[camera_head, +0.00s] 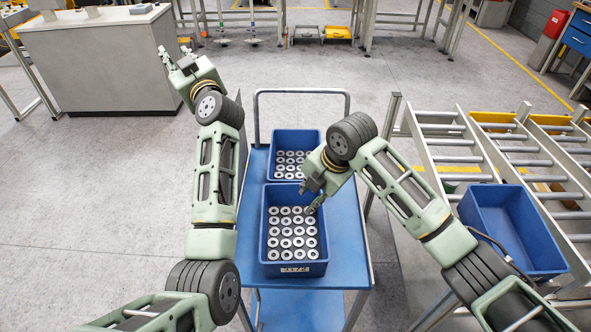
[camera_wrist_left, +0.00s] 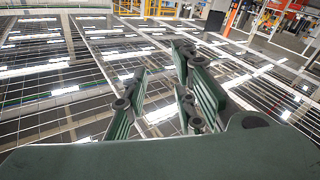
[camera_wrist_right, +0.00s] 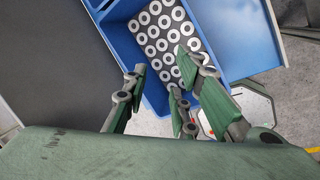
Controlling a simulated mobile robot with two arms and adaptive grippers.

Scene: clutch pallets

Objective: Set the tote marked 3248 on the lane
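A blue tote (camera_head: 266,235) full of metal rings stands at the front of the blue cart; its front label is too small to read. A second blue tote (camera_head: 296,137) with rings stands behind it, its label not in view. My right gripper (camera_head: 312,196) is open and empty above the front tote's right rear part; the right wrist view shows its spread fingers (camera_wrist_right: 163,80) over a ring-filled tote (camera_wrist_right: 140,75). My left gripper (camera_head: 173,58) is raised left of the cart, open and empty, also seen in the left wrist view (camera_wrist_left: 160,78). The roller lane (camera_head: 455,150) lies right of the cart.
An empty blue tote (camera_head: 488,218) sits on the lane's near part. The blue cart (camera_head: 345,235) has bare deck right of the totes and a grey handle (camera_head: 300,91) behind. A grey cabinet (camera_head: 100,60) stands back left. Floor left of the cart is clear.

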